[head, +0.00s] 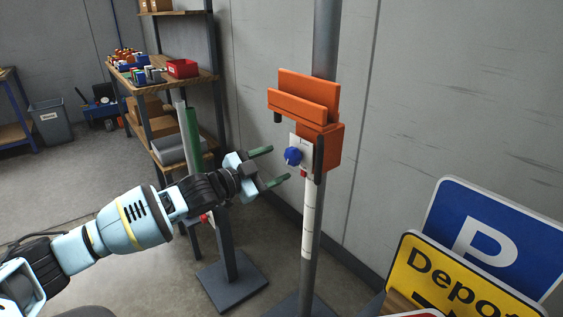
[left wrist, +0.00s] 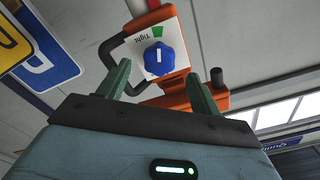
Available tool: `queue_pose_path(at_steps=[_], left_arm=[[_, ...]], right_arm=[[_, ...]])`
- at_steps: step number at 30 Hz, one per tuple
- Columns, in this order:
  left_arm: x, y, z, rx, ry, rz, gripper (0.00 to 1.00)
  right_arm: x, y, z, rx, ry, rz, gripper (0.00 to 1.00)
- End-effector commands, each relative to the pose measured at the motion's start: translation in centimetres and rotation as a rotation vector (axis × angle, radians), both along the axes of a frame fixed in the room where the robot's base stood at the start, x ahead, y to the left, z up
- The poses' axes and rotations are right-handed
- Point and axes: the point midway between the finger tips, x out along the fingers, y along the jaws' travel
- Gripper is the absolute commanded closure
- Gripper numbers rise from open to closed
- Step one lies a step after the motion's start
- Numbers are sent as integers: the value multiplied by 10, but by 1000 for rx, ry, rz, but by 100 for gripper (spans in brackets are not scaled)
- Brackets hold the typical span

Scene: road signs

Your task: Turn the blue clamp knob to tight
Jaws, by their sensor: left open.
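The blue clamp knob (head: 293,156) sits on a white plate on the orange clamp (head: 328,147), which is fixed to a grey pole. In the left wrist view the knob (left wrist: 158,59) has a white pointer line. The plate (left wrist: 167,30) carries a green mark and the word "Tight"; the pointer is not clearly on the green mark. My left gripper (head: 270,166) is open and empty, just left of the knob and facing it. In the left wrist view its green fingers (left wrist: 158,88) stand either side of the knob, apart from it. My right gripper is not in view.
A blue P sign (head: 497,238) and a yellow Depot sign (head: 450,280) stand at the lower right. A wooden shelf (head: 168,84) with bins is behind on the left. A black handle (left wrist: 113,46) juts out beside the knob plate.

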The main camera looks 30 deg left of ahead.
Motion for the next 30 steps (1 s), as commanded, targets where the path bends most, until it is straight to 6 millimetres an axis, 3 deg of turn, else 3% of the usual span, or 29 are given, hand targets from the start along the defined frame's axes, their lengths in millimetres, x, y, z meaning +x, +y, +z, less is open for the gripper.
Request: queue_pose_path(at_steps=[6,24,27,30], left_arm=[[-10,3,0,0,1,-1,35],[-11,3,0,-1,1,-1,35],[-14,-3,-10,-9,19,-6,35],[-23,-16,-34,-30,60,-13,35]], right_arm=[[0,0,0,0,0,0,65],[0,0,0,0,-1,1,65],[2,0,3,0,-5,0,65],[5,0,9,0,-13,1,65]])
